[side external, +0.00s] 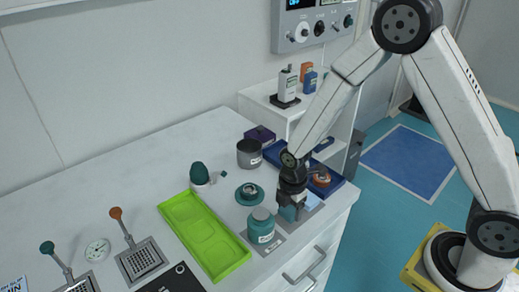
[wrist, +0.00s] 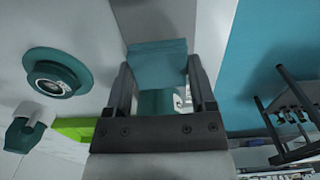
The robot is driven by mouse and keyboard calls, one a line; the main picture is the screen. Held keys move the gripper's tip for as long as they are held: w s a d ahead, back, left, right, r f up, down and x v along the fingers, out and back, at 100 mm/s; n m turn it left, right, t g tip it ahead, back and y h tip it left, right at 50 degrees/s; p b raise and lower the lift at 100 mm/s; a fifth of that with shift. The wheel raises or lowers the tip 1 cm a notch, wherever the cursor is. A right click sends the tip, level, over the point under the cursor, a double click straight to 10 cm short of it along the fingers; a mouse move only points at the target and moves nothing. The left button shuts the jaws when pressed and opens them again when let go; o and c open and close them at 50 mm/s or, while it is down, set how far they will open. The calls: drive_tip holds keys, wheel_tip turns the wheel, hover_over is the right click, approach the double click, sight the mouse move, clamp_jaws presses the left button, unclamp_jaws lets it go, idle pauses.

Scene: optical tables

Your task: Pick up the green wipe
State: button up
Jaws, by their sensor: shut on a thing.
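The green wipe is a teal, flat-sided piece, and it shows between the fingertips in the wrist view (wrist: 157,62). In the side external view its teal side (side external: 288,213) shows below my gripper (side external: 292,201), near the front right edge of the bench. My gripper, also in the wrist view (wrist: 160,72), is shut on the wipe, with a finger on each side. The fingers cover part of the wipe. I cannot tell whether its underside touches the surface below.
A teal jar (side external: 262,224) stands close left of my gripper. A round teal dish (side external: 249,194) and a bright green tray (side external: 205,236) lie farther left. The bench edge is close on the right.

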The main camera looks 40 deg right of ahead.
sight(290, 210)
drive_tip(key=shift+r, duration=4.1)
drive_tip(key=o, duration=0.8)
drive_tip(key=c, duration=0.6)
drive_tip(key=shift+w+m, duration=0.7)
drive_tip(key=shift+w, duration=0.05)
drive_tip(key=shift+w+a+f+m, duration=0.1)
drive_tip(key=shift+w+a+m, duration=0.2)
drive_tip(key=shift+w+m, duration=2.3)
drive_tip(key=shift+w+a+m, duration=0.25)
drive_tip(key=shift+w+m, duration=2.05)
drive_tip(key=shift+m, duration=0.65)
drive_tip(key=shift+w+a+f+m, duration=0.1)
drive_tip(key=shift+w+a+m, duration=0.2)
drive_tip(key=shift+w+m, duration=2.3)
drive_tip(key=shift+s, duration=0.15)
